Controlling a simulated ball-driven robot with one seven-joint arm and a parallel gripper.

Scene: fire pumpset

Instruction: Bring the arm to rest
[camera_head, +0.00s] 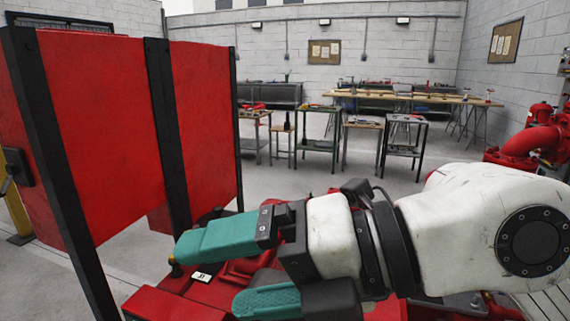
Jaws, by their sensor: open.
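My gripper (218,270) has two teal fingers and points left in the lower middle of the head view. The upper finger and the lower finger are wide apart, so it is open, and nothing shows between them except red machinery behind. My white and black arm comes in from the right edge and lies roughly level across the lower right. The gripper is in front of the red pump machinery (180,303), which my arm partly hides. I cannot tell how far apart they are.
Tall red panels (205,125) in a black frame (160,110) stand close on the left. Red piping (528,142) is at the right. Workbenches (405,135) with tools stand at the back. Grey floor (300,180) is open between the machinery and the benches.

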